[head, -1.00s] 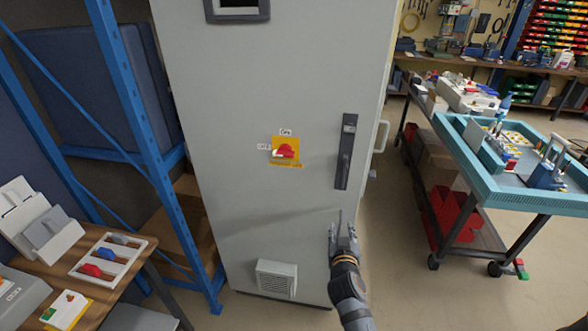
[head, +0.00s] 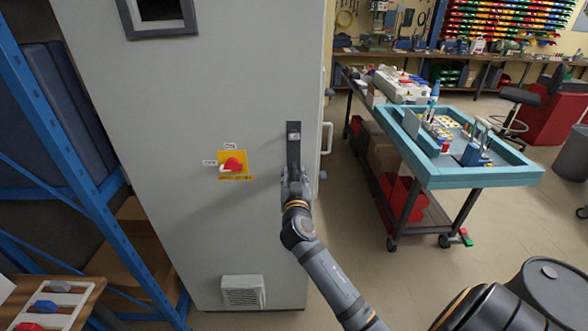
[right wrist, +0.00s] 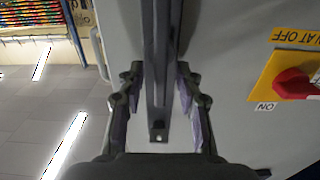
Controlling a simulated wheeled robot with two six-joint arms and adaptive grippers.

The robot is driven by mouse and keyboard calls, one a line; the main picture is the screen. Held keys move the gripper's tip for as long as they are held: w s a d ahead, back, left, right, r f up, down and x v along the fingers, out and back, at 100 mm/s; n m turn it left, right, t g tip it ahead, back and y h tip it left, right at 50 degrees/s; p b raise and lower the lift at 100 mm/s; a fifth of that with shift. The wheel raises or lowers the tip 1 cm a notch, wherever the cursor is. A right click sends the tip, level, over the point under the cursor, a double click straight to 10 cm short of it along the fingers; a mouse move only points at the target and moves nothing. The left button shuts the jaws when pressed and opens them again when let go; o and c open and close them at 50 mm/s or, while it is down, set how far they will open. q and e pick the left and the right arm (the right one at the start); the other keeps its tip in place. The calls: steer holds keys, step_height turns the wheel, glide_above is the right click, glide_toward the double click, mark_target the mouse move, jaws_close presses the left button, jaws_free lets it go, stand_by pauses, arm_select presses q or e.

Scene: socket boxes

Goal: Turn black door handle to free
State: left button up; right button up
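The black door handle (head: 293,146) is a long upright bar on the right side of the grey cabinet door (head: 190,100). My right gripper (head: 295,178) is at its lower part, which the gripper hides in the head view. In the right wrist view, the handle (right wrist: 159,70) runs between the two fingers of my right gripper (right wrist: 160,105). The fingers are apart, one on each side, with narrow gaps showing beside the bar. The handle's end with a small hole shows near the palm. My left gripper is not in view.
A red rotary switch (head: 233,164) on a yellow plate is left of the handle. A vent (head: 243,291) is low on the door. A blue rack (head: 75,150) stands at left, a trolley with a teal tray (head: 480,178) at right. Floor between cabinet and trolley is clear.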

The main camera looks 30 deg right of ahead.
steer(key=shift+w+d, duration=0.25)
steer(key=shift+w, duration=0.15)
jaws_close()
